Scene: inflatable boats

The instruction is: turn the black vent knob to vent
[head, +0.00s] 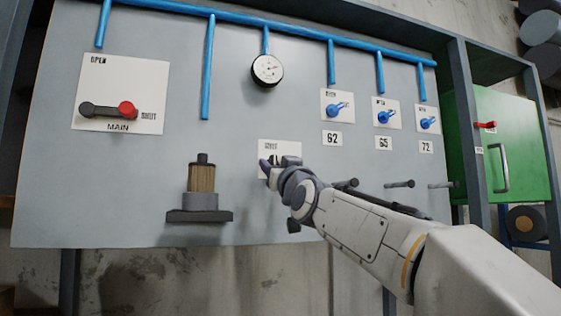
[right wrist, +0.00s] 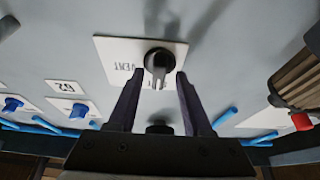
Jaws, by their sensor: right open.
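The black vent knob (right wrist: 158,62) sits on a white plate (right wrist: 115,50) on the grey panel. In the right wrist view the picture is upside down, with the word VENT at the knob's left. The knob's bar points down there, toward the plate edge that reads SHUT in the head view (head: 285,147). My right gripper (head: 270,170) is in front of the plate and hides most of the knob in the head view. Its two fingers (right wrist: 160,78) are open, one to each side of the knob's bar, with a gap visible. My left gripper is not in view.
Blue valves (head: 338,109) with numbered tags stand above right. Black pegs (head: 398,184) stick out right of the plate. A pump-like cylinder (head: 201,178) on a shelf is to the left. A red-handled main valve (head: 126,109), a gauge (head: 267,70) and a green cabinet (head: 510,150) are farther off.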

